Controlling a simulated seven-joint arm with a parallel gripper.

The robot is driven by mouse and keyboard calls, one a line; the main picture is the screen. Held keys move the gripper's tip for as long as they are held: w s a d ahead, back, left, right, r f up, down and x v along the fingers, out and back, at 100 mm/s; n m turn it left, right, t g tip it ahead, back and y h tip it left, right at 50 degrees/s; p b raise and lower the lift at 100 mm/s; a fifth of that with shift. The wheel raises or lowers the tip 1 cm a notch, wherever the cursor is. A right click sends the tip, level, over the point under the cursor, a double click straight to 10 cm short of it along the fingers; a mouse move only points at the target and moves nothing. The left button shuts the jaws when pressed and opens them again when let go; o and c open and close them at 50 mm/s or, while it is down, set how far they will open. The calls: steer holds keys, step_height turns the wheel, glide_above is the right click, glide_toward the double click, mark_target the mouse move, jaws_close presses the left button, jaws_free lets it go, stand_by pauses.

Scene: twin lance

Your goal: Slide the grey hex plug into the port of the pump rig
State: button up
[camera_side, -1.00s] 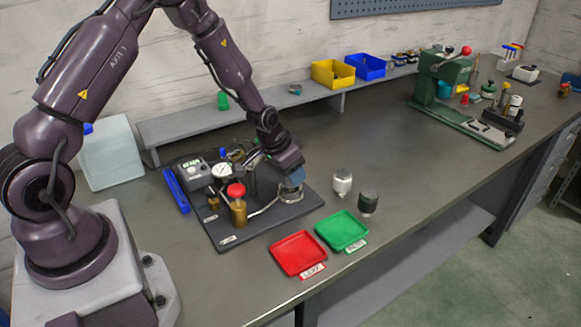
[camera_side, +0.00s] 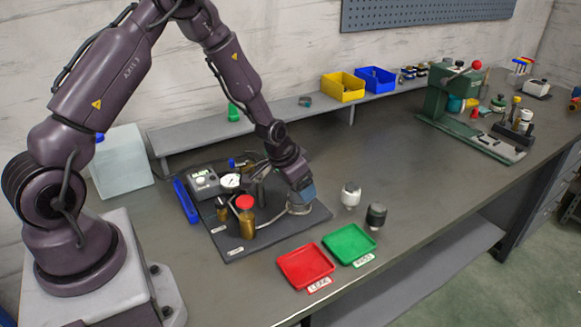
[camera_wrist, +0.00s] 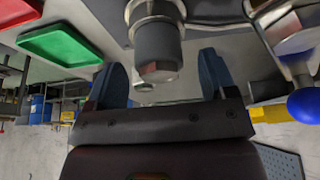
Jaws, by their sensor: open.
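The grey hex plug (camera_wrist: 157,45) shows in the wrist view as a dark grey cylinder with a hexagonal end facing my gripper. Its far end meets a bright metal collar (camera_wrist: 140,8) on the rig; I cannot tell how deep it sits. My gripper (camera_wrist: 163,62) is open, one blue finger on each side of the plug, with visible gaps. In the side view my gripper (camera_side: 301,192) is low over the right end of the pump rig (camera_side: 240,252), and its fingers hide the plug and most of the port there.
A gauge (camera_side: 230,181), grey meter box (camera_side: 203,182) and red-topped brass part (camera_side: 245,222) crowd the rig. Red (camera_side: 305,267) and green (camera_side: 349,244) trays lie in front. A light-topped (camera_side: 351,194) and a dark-topped fitting (camera_side: 376,215) stand right.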

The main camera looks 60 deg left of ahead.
steer(key=v, duration=1.2)
steer(key=s+d+r, duration=0.4)
steer(key=s+r, duration=0.4)
steer(key=s, duration=0.1)
steer(key=s+d+r+t, duration=0.1)
steer(key=s+d+r, duration=0.4)
steer(key=s+r, duration=0.4)
steer(key=shift+s+d+r, duration=0.25)
steer(key=shift+s+r, duration=0.05)
steer(key=shift+s, duration=0.45)
